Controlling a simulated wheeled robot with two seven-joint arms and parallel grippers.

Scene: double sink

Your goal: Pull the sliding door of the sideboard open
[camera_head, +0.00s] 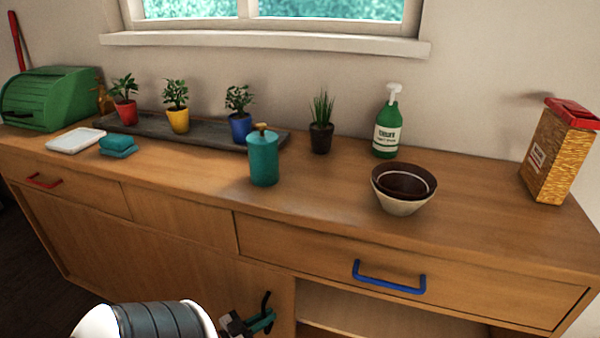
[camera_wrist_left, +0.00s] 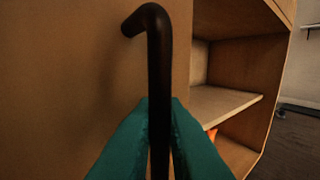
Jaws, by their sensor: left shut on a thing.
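The wooden sideboard (camera_head: 330,215) spans the head view. Its sliding door (camera_head: 160,255) covers the left and middle of the front, and an open compartment (camera_head: 360,318) shows to the right of the door's edge. The door carries a black upright bar handle (camera_head: 266,300), seen close up in the left wrist view (camera_wrist_left: 157,60). My left gripper (camera_head: 262,322) is at this handle, its teal fingers (camera_wrist_left: 158,140) shut on the bar from both sides. The handle's lower end is hidden. My right gripper is not in view.
Above are drawers with a red handle (camera_head: 44,181) and a blue handle (camera_head: 388,278). The top holds a teal canister (camera_head: 263,160), bowls (camera_head: 402,190), a soap bottle (camera_head: 387,125), potted plants, a green bread box (camera_head: 52,98) and a yellow box (camera_head: 560,155). An inner shelf (camera_wrist_left: 225,103) shows inside.

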